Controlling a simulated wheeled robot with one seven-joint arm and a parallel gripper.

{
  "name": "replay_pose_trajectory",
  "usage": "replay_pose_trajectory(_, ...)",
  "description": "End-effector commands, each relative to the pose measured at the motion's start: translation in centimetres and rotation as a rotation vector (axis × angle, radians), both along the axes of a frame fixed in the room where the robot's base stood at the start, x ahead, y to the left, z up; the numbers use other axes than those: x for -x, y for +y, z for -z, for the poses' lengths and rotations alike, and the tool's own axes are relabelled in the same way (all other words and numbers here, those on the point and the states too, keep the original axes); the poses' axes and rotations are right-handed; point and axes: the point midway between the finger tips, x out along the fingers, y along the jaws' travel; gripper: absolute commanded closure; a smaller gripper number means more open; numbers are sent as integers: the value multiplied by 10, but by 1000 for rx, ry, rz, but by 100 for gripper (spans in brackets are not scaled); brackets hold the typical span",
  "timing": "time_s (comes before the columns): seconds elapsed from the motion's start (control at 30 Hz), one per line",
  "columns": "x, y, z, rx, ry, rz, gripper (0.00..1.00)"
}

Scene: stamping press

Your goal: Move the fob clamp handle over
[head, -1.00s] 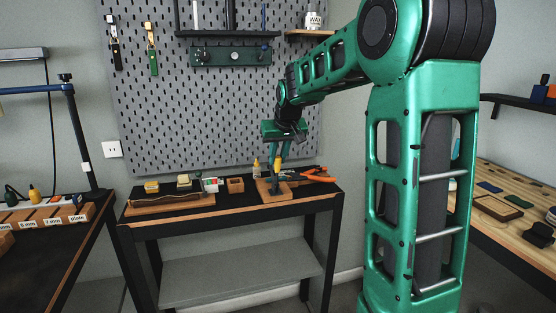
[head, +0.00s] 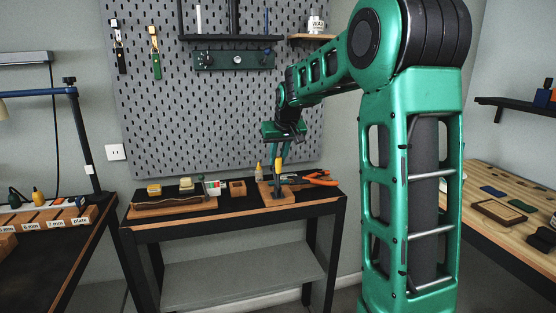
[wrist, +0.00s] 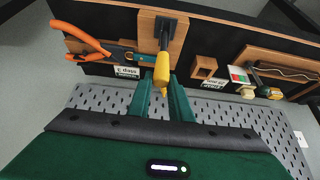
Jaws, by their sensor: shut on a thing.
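The fob clamp has a yellow handle (wrist: 161,72) on a dark metal lever, mounted on a wooden block (wrist: 148,22). In the head view the block (head: 290,190) lies at the right part of the black bench, with the yellow handle (head: 277,166) standing roughly upright above it. My gripper (wrist: 162,84) is shut on the yellow handle, with one green finger on each side of it. In the head view my gripper (head: 278,156) points down over the block. The clamp's jaw and anything in it are too small to make out.
Orange-handled pliers (wrist: 88,38) lie close beside the block. A small wooden box (head: 237,188), a wooden tray (head: 172,208) and small tins stand to the left on the bench. A grey pegboard (head: 215,115) rises behind.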

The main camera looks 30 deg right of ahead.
Motion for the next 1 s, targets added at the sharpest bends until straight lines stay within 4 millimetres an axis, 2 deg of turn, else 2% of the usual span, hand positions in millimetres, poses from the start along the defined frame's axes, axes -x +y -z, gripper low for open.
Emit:
replay_pose_trajectory(0.27,-11,-4,1,1,-1,1,94)
replay_pose_trajectory(0.5,-12,-4,1,1,-2,1,94)
replay_pose_trajectory(0.53,-12,-4,1,1,-2,1,77)
replay_pose_trajectory(0.6,-11,-4,1,1,-1,1,60)
replay_pose_trajectory(1.0,-9,-3,-4,1,-2,0,60)
